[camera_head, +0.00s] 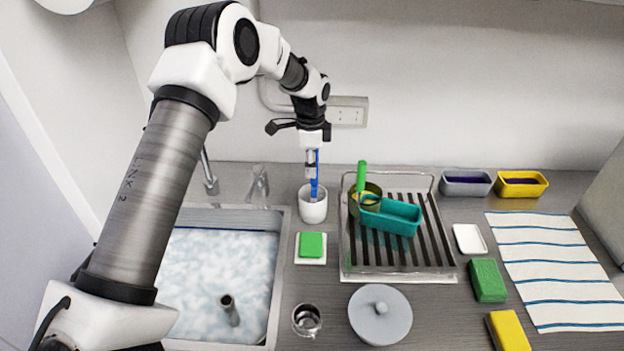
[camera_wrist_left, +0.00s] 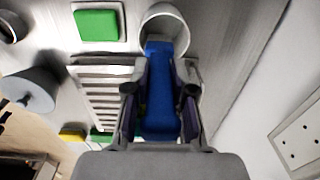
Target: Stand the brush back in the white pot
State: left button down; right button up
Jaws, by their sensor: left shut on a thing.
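My left gripper (camera_head: 312,160) is shut on the blue brush (camera_head: 314,184), which hangs nearly upright below it. My right gripper is not in view.
Right of the pot, a drying rack (camera_head: 437,262) holds a teal tray (camera_head: 393,217) and an olive cup (camera_head: 353,201) with a green-handled tool. A green sponge (camera_head: 312,245) lies in front of the pot. The water-filled sink (camera_head: 283,250) is at left; the wall is behind.

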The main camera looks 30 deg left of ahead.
aim_at(314, 182)
pick_arm(q)
jog(key=f, duration=0.3)
jog(key=f+p, duration=0.1)
jog(key=f, duration=0.1)
jog(key=shift+w+a, duration=0.2)
jog(key=shift+a, duration=0.1)
jog(key=shift+f, duration=0.25)
jog(key=c, duration=1)
grip_release()
jog(key=shift+w+a+f, duration=0.1)
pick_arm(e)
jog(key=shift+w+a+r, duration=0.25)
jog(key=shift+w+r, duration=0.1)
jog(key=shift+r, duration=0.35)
